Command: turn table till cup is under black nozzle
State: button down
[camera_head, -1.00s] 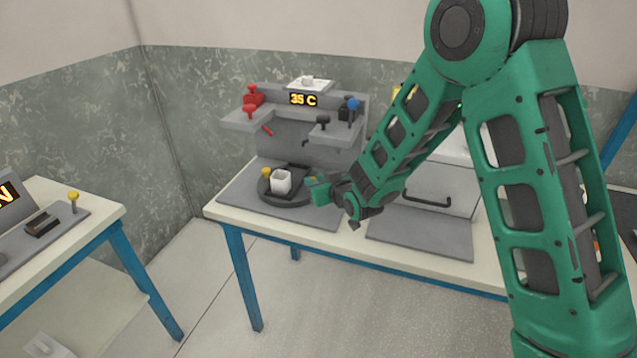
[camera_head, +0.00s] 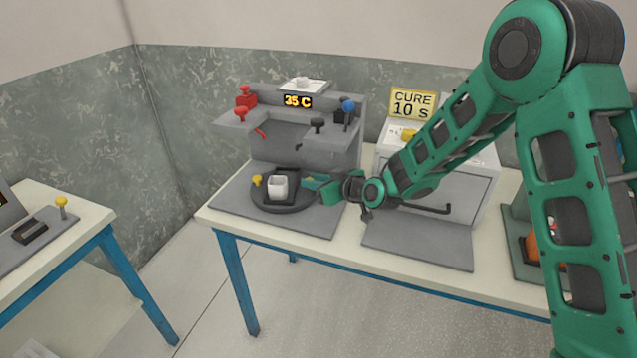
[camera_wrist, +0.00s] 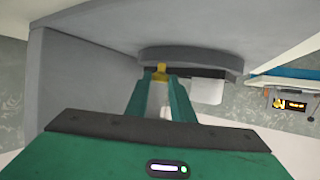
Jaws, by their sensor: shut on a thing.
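The turntable (camera_head: 290,208) is a dark round disc on the machine's base plate. A white cup (camera_head: 279,188) stands upright on it near a black block (camera_head: 290,176). A yellow knob (camera_head: 257,180) is at its left side. The black nozzle (camera_head: 318,124) is on the right shelf, behind and right of the cup. The wrist view shows the cup (camera_wrist: 207,91) right of the fingers and the yellow knob (camera_wrist: 160,71) between the tips.
The left shelf (camera_head: 235,120) carries red parts. The display (camera_head: 298,101) reads 35 C. A white box (camera_head: 460,195) under a CURE 10 S sign (camera_head: 411,105) stands to the right, behind my arm. Another table (camera_head: 85,220) is at left, across a floor gap.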

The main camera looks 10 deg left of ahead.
jog(key=c, duration=1.6)
grip_release()
jog(key=shift+d, duration=0.1)
jog(key=v, duration=1)
jog(key=shift+s+d, duration=0.2)
jog(key=shift+d, duration=0.1)
jog(key=shift+c, duration=0.2)
